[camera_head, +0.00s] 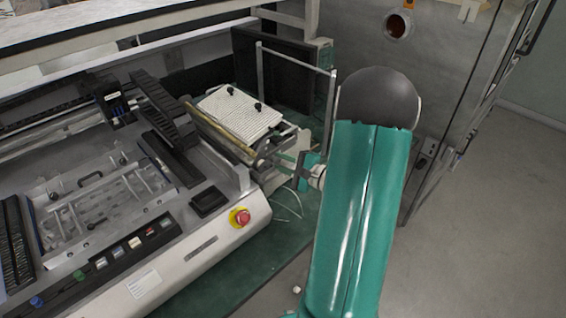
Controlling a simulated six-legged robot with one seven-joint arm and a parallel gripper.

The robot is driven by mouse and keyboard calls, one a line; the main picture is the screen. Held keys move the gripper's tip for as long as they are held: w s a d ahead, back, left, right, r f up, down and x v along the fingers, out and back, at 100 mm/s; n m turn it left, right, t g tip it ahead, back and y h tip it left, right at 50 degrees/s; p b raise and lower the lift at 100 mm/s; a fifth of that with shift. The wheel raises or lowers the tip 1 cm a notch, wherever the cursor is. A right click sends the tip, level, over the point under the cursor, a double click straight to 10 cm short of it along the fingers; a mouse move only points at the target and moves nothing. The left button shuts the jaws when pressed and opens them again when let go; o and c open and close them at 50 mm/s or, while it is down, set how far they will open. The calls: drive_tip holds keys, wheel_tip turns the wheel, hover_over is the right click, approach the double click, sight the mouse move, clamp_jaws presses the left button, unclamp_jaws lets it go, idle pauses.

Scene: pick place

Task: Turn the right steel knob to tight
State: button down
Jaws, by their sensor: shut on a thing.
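My gripper (281,160) is at the right side of the bench machine, left of my teal arm. Its thin fingers reach left to the front right edge of the white ribbed plate's mount (262,160). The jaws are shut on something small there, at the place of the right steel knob. The knob is too small and too covered by the fingers to make out, so its turn angle cannot be told. Two black knobs stand on the ribbed plate (240,113), apart from the gripper.
A red emergency button (241,217) on a yellow base sits on the machine's front right corner. A thin metal frame (331,115) stands behind the gripper. A steel cabinet (440,65) is at the back right. The grey floor (490,220) at right is clear.

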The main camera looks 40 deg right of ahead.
drive_tip(key=shift+f, duration=0.1)
drive_tip(key=c, duration=1.2)
unclamp_jaws()
drive_tip(key=shift+c, duration=0.2)
drive_tip(key=v, duration=1.3)
drive_tip(key=shift+s, duration=0.4)
